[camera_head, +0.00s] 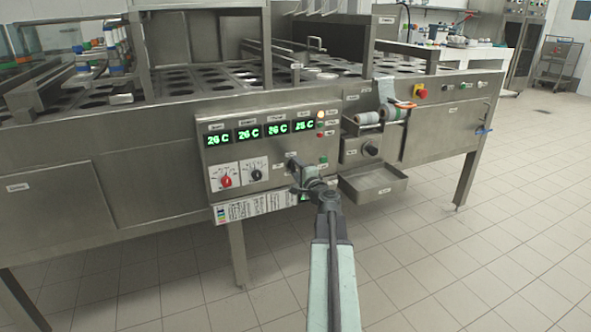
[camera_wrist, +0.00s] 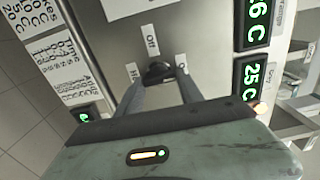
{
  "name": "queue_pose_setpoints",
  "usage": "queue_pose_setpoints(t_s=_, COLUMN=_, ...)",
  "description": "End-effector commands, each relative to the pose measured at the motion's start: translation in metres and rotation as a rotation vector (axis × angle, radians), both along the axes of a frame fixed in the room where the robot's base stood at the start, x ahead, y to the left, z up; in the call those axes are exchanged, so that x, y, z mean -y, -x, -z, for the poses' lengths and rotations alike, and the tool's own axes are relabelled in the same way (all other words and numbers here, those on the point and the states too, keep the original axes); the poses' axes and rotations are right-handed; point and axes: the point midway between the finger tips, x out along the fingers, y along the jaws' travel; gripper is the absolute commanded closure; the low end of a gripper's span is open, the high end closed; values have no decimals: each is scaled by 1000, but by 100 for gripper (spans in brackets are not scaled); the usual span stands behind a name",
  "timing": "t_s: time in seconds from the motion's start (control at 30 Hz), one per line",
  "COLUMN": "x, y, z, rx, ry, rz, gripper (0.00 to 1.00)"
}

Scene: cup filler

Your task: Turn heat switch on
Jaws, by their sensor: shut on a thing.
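The heat switch is a small black rotary knob (camera_wrist: 157,69) on the steel control panel (camera_head: 207,172). In the wrist view, a label reading "Off" sits above it and a partly covered label beginning with "H" sits to its left. My gripper (camera_wrist: 160,78) has one finger on each side of the knob and is shut on it. In the head view, my gripper (camera_head: 298,172) reaches the panel right of the two dials, and it mostly hides the knob. The knob's exact pointing direction is hard to tell.
Green displays (camera_head: 248,134) read about 26 C and 25 C. A red dial (camera_head: 226,181) and a black dial (camera_head: 256,175) are left of my gripper. A steel tray (camera_head: 375,187) juts out at right. A red emergency button (camera_head: 420,91) is farther right. The tiled floor in front is clear.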

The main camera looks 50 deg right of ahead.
Motion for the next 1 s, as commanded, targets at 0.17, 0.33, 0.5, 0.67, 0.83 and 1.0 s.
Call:
queue_pose_setpoints(t_s=0.17, x=-1, y=-1, z=-1, rx=2, ry=-3, rz=-3, gripper=97)
queue_pose_setpoints(t_s=0.33, x=-1, y=-1, z=-1, rx=2, ry=-2, rz=-3, gripper=35)
queue_pose_setpoints(t_s=0.5, x=0, y=0, z=0, rx=2, ry=-1, rz=-1, gripper=35)
queue_pose_setpoints(t_s=0.67, x=0, y=1, z=0, rx=0, ry=-1, rz=0, gripper=35)
queue_pose_setpoints(t_s=0.83, x=-8, y=16, z=0, rx=0, ry=-1, rz=0, gripper=35)
queue_pose_setpoints(t_s=1.0, x=-21, y=48, z=0, rx=0, ry=-1, rz=1, gripper=35)
